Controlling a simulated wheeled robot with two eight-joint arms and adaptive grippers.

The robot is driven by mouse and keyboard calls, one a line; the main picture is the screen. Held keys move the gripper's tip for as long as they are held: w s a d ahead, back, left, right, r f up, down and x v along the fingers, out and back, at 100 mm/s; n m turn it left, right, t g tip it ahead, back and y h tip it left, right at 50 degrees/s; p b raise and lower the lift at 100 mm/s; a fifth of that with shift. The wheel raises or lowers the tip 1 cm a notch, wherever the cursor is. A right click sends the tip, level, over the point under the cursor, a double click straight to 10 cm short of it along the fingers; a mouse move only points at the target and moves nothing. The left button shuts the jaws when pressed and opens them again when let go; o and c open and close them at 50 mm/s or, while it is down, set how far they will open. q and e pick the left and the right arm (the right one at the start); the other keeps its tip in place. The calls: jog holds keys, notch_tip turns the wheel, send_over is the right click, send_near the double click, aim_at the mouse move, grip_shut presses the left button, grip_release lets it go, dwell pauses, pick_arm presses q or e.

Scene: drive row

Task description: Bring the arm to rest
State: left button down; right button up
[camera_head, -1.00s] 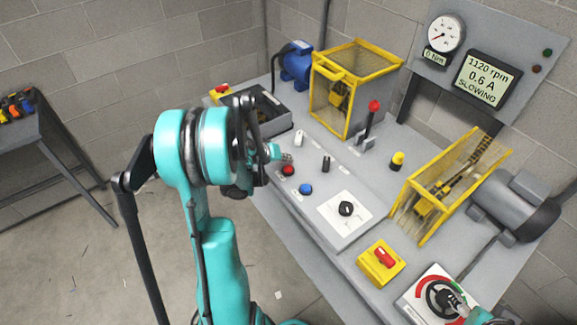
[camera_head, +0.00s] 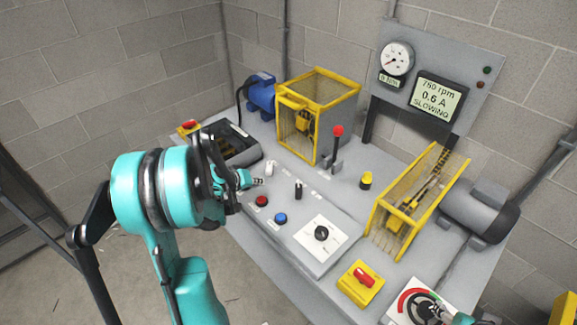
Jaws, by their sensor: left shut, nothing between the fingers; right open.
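My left arm rises at the lower left, and my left gripper (camera_head: 258,181) is shut and empty. In the picture it lies just above the red button (camera_head: 261,201) on the grey control panel (camera_head: 265,227); I see no contact. My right gripper (camera_head: 434,312) is at the bottom right edge, over the dial with a red and green scale (camera_head: 408,299). Its fingers are small and partly cut off, and whether they touch the dial's handle is unclear. The display (camera_head: 438,97) reads about 760 rpm, 0.6 A, SLOWING.
Nearby are a blue button (camera_head: 280,218), a black knob (camera_head: 321,233), a red switch on a yellow box (camera_head: 364,277) and a red-topped lever (camera_head: 337,132). Yellow guards (camera_head: 348,91) and a grey motor (camera_head: 474,212) stand behind. Open floor (camera_head: 65,280) lies left.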

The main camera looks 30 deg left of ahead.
pick_arm(q)
jog(key=s+d+r+m+g, duration=0.15)
jog(key=d+r, duration=0.25)
jog(key=d, duration=0.4)
jog(key=s+d+r+m, duration=0.2)
jog(key=s+d+r, duration=0.15)
jog(key=d, duration=0.45)
jog(key=s+d+r+m, duration=0.2)
jog(key=s+d+m, duration=0.2)
jog(key=s+d, duration=0.7)
jog(key=shift+s+d+r+m+y, duration=0.25)
jog(key=shift+s+m+y, duration=0.15)
jog(key=shift+s, duration=0.3)
jog(key=shift+g, duration=0.25)
